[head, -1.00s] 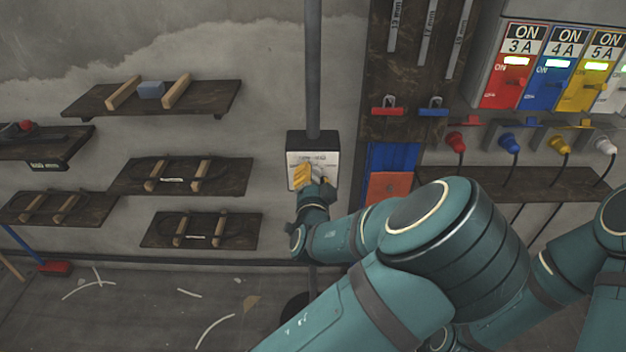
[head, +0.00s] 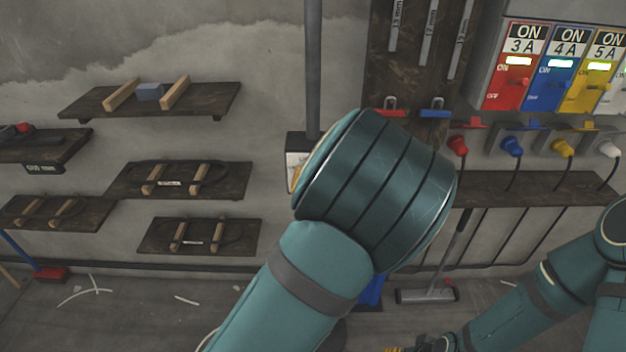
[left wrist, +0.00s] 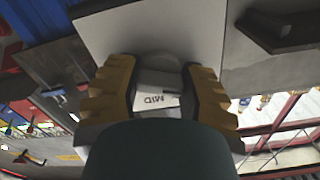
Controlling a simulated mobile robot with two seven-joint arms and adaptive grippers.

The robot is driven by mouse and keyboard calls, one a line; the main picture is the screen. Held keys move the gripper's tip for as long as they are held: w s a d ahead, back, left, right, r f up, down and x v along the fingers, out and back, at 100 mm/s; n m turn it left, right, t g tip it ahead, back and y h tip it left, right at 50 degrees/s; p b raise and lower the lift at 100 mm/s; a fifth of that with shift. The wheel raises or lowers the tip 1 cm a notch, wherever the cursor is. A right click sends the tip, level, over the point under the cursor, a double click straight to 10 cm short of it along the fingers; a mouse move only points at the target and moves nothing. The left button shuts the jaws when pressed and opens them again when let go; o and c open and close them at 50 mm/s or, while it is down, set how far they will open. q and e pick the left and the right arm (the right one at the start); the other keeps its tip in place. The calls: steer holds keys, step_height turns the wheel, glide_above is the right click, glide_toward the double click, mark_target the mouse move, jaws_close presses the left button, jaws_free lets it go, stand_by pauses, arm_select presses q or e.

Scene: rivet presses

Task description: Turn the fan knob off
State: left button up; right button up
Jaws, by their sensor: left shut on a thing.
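The fan control box (head: 296,146) hangs on the wall under a grey vertical pipe. In the head view my left arm hides most of it, including the knob and my left gripper. In the left wrist view the pale knob (left wrist: 158,80) sits between the two yellow fingers of my left gripper (left wrist: 160,88), which is shut on it. An upside-down "MID" label (left wrist: 158,100) shows just below the knob. A yellow tip of my right gripper (head: 394,349) shows at the bottom edge of the head view, too cropped to judge.
Wooden shelves (head: 180,178) with blocks line the wall at left. A breaker panel (head: 555,65) with several coloured switches is at upper right, with plugs and cables below.

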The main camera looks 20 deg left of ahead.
arm_select(q)
steer(key=shift+r, duration=0.15)
steer(key=o, duration=1.2)
steer(key=shift+w, duration=0.1)
steer(key=v, duration=0.7)
steer(key=shift+s, duration=0.3)
